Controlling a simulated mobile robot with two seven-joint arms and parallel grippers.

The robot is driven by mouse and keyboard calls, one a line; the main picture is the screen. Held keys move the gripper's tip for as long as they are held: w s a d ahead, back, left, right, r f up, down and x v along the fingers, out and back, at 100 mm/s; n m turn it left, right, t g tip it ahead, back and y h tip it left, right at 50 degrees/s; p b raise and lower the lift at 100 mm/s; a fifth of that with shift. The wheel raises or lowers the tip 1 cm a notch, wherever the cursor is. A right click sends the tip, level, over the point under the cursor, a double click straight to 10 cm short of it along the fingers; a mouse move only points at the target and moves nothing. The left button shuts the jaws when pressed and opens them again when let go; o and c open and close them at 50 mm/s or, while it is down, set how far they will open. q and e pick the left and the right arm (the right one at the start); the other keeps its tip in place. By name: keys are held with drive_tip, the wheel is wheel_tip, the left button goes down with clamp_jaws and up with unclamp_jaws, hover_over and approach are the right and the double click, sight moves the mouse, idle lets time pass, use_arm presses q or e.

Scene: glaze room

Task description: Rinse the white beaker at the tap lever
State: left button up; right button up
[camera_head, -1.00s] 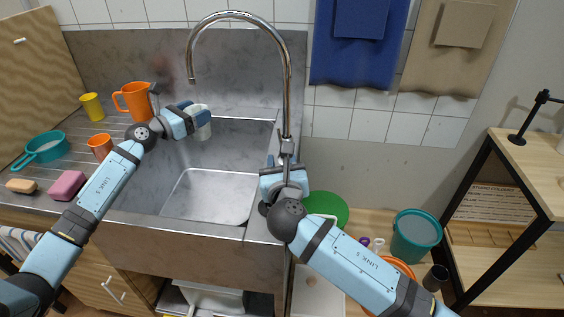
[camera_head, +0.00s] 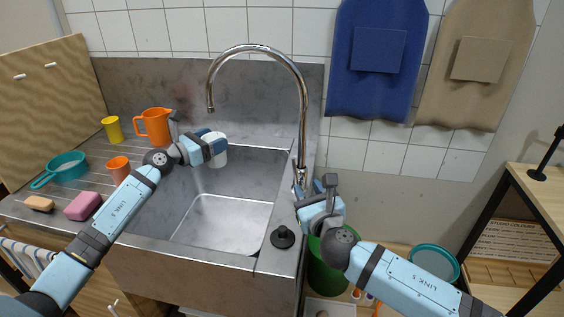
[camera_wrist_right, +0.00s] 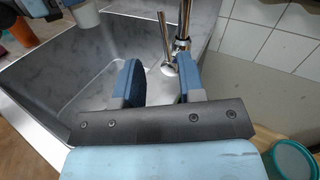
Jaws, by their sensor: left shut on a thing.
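My left gripper (camera_head: 211,148) is shut on the white beaker (camera_head: 218,153) and holds it over the basin, just below the spout of the chrome tap (camera_head: 304,110). The gripper hides part of the beaker. No water stream shows. My right gripper (camera_head: 318,190) is beside the tap base, to its right. In the right wrist view, its two fingers (camera_wrist_right: 162,85) are apart with nothing between them. The tap lever (camera_wrist_right: 165,38) shows beyond the fingers, left of the tap post, and looks apart from them.
The steel sink (camera_head: 225,220) is empty. A black stopper (camera_head: 283,237) sits on its right rim. An orange jug (camera_head: 154,125), yellow cup (camera_head: 112,128), orange cup (camera_head: 119,168), teal pan (camera_head: 66,166) and pink sponge (camera_head: 83,205) stand on the left drainboard. A green bin (camera_head: 325,272) is below my right arm.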

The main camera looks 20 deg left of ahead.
sight(295, 166)
drive_tip(key=shift+n+g+y, duration=0.6)
drive_tip(key=shift+g+y, duration=0.1)
drive_tip(key=shift+g, duration=0.2)
drive_tip(key=x, duration=0.3)
drive_tip(key=w+x, duration=0.1)
drive_tip(key=x, duration=0.3)
drive_tip(key=d+x, duration=0.1)
drive_tip(key=x, duration=0.3)
drive_tip(key=shift+w+f, duration=0.15)
drive_tip(key=shift+w, duration=0.1)
clamp_jaws()
